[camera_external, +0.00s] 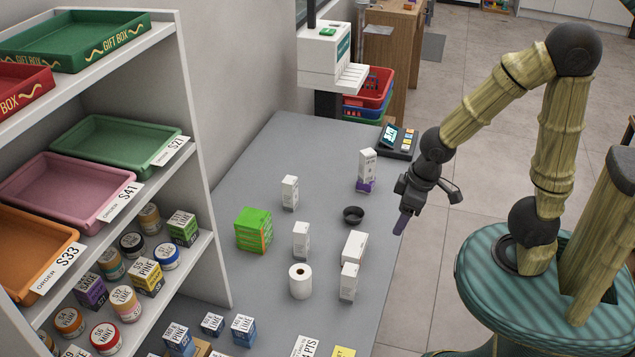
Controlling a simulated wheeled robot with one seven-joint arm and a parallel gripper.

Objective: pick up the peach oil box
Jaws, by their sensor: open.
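I cannot tell which box is the peach oil box; the labels on the counter's boxes are too small to read. Several white boxes stand on the grey counter (262,165): one at the back with something purple at its foot (367,164), one at the left (290,192), one in the middle (301,240), and two close together at the right, a rear one (355,247) and a front one (349,282). My gripper (403,222) is open and empty, fingers pointing down, by the counter's right edge. It is apart from all the boxes.
A black bowl (353,215), a green and orange block (253,230) and a white roll (300,281) stand among the boxes. A card terminal (397,141) is at the back right. A shelf unit (205,205) with trays, jars and small boxes rises at the left.

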